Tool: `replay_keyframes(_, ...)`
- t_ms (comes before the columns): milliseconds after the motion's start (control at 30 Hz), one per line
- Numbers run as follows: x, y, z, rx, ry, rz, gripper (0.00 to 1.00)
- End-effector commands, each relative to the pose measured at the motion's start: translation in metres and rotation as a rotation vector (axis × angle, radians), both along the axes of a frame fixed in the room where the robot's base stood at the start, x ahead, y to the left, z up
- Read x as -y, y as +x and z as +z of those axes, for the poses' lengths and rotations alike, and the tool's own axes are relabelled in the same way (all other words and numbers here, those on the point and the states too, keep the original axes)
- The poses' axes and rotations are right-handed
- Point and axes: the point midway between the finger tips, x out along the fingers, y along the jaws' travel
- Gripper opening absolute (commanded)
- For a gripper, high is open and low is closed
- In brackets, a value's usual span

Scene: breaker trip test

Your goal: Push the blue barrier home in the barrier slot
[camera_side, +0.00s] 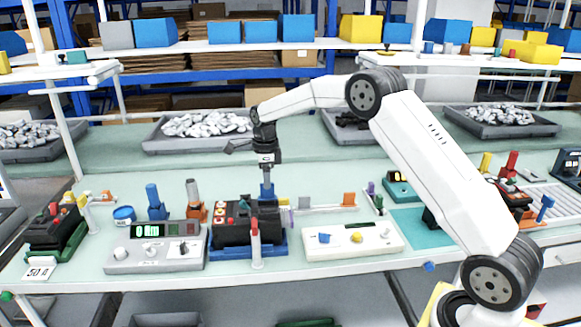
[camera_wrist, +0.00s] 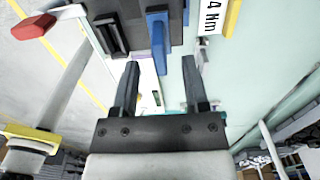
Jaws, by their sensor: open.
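The blue barrier (camera_side: 267,191) stands upright at the right part of the black breaker unit (camera_side: 240,228), which sits on a blue base (camera_side: 225,252). In the wrist view the blue barrier (camera_wrist: 157,30) lies just beyond the fingertips, roughly in line with the gap between them. My gripper (camera_side: 266,180) points down, directly above or at the barrier's top; I cannot tell whether they touch. In the wrist view my gripper (camera_wrist: 160,64) has its two dark fingers apart, with nothing seen held between them. The barrier slot itself is hidden, so the barrier's depth cannot be told.
A meter box with a green display (camera_side: 155,247) stands left of the breaker, and a white panel with knobs (camera_side: 353,240) stands right. A red-tipped post (camera_side: 255,245) rises in front. Blue (camera_side: 155,202) and orange-brown (camera_side: 194,203) tools stand behind. A "4 Nm" label (camera_wrist: 216,17) is near the barrier.

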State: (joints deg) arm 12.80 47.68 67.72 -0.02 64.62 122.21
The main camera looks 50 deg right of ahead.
Motion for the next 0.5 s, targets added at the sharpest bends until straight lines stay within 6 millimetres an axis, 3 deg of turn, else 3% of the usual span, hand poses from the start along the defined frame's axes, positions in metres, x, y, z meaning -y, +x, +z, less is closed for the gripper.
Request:
replay_keyframes(200,0.0,0.0,0.027,0.002,-0.001,0.0,0.58)
replay_keyframes(500,0.0,0.0,0.037,-0.001,0.001,0.0,0.58)
